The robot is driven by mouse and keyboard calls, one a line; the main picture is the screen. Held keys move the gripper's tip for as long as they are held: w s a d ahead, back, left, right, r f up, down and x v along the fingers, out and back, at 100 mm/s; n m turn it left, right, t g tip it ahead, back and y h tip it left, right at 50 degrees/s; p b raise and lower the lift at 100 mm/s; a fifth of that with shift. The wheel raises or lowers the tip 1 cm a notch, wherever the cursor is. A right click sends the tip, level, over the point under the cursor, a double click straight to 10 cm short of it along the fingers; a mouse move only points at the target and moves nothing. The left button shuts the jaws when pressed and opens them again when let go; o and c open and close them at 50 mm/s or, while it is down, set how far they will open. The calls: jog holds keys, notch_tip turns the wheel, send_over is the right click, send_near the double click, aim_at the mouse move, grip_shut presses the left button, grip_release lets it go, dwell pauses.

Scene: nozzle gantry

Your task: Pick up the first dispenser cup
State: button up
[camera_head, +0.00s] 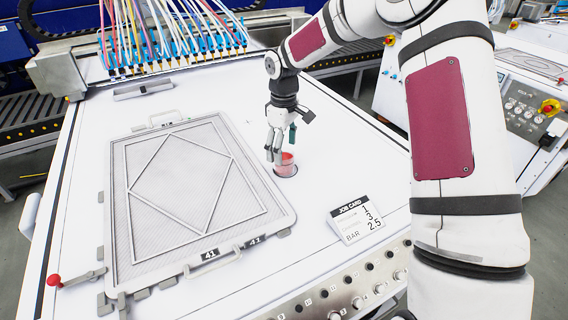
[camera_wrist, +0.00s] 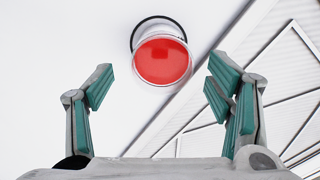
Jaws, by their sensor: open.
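A small cup (camera_head: 287,166) with red contents stands in a dark-rimmed round hole in the white table top, just right of the framed panel. In the wrist view the cup (camera_wrist: 162,62) shows from above as a red disc with a pale rim, beyond the fingertips and roughly midway between them. My gripper (camera_head: 276,152) is above and just left of the cup in the head view. In the wrist view my gripper (camera_wrist: 157,85) has its teal-padded fingers spread wide with nothing between them. I cannot tell the exact height of the fingertips over the cup.
A framed mesh panel (camera_head: 135,250) with handles covers the table's left part. A job card (camera_head: 355,219) stands at front right, reading 1, 3 and 2.5. Blue nozzles (camera_head: 178,48) with coloured hoses line the back. A red-knobbed lever (camera_head: 75,277) is at left. White table around the cup is clear.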

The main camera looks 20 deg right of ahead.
notch_tip(320, 180, down, 5)
jog(key=shift+s, duration=0.1)
jog(key=c, duration=1.5)
jog(key=shift+r, duration=0.15)
jog(key=shift+r, duration=0.6)
notch_tip(320, 180, up, 2)
jog(key=shift+r, duration=0.15)
jog(key=s+a, duration=0.2)
jog(key=s, duration=0.2)
jog(key=s+a, duration=0.3)
jog(key=s, duration=0.1)
jog(key=s+a+r, duration=0.1)
jog(key=s+a, duration=0.1)
jog(key=s, duration=0.2)
jog(key=shift+s+a+r, duration=0.1)
jog(key=shift+s+a, duration=0.05)
jog(key=shift+a, duration=0.25)
jog(key=shift+s+a, duration=0.4)
jog(key=shift+s, duration=0.3)
